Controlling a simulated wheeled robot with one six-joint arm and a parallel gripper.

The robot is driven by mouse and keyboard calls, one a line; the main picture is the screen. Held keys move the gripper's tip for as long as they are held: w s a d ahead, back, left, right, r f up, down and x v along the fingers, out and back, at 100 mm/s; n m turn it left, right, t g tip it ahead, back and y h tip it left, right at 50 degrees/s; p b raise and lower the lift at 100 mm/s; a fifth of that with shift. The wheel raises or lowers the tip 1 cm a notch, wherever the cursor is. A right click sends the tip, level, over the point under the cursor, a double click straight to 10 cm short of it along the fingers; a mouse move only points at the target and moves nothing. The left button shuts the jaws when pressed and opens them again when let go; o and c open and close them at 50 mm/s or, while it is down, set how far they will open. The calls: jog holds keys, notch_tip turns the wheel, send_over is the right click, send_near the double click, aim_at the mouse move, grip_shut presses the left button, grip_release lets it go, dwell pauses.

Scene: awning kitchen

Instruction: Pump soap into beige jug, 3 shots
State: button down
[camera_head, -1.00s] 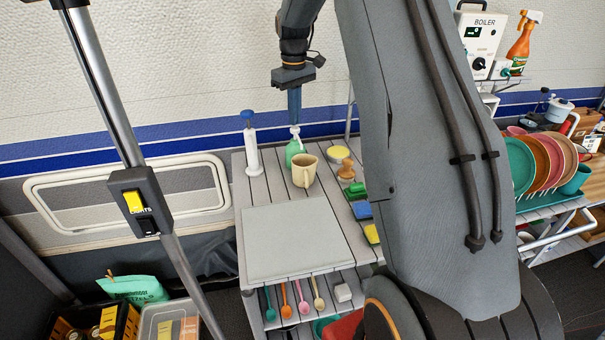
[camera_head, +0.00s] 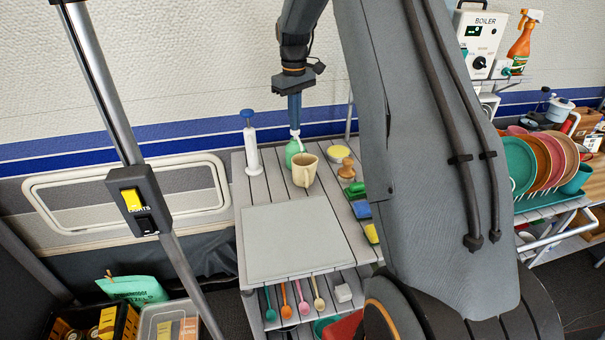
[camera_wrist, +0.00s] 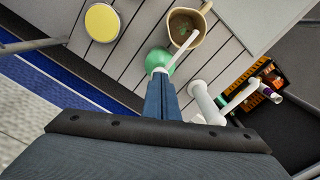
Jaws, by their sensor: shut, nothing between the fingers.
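A green soap bottle (camera_head: 292,152) with a white pump head stands on the slatted cart top, close behind the beige jug (camera_head: 305,172). The wrist view shows the bottle (camera_wrist: 160,60) with its white nozzle (camera_wrist: 183,48) reaching over the mouth of the jug (camera_wrist: 187,24). My gripper (camera_head: 295,128) points straight down with its blue fingers shut and empty. Its fingertips (camera_wrist: 160,78) are at the top of the pump head and appear to touch it. The fingertips partly hide the pump head. The jug is upright.
A tall white pump with a blue handle (camera_head: 252,145) stands left of the bottle. A yellow-topped round container (camera_head: 339,152), a wooden-handled brush (camera_head: 346,170) and sponges (camera_head: 362,209) lie to the right. A pale board (camera_head: 290,243) fills the front.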

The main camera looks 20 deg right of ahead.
jog(key=shift+f, duration=0.35)
jog(key=shift+r, duration=0.1)
jog(key=shift+r+p, duration=0.65)
jog(key=shift+r, duration=0.55)
jog(key=shift+f, duration=0.25)
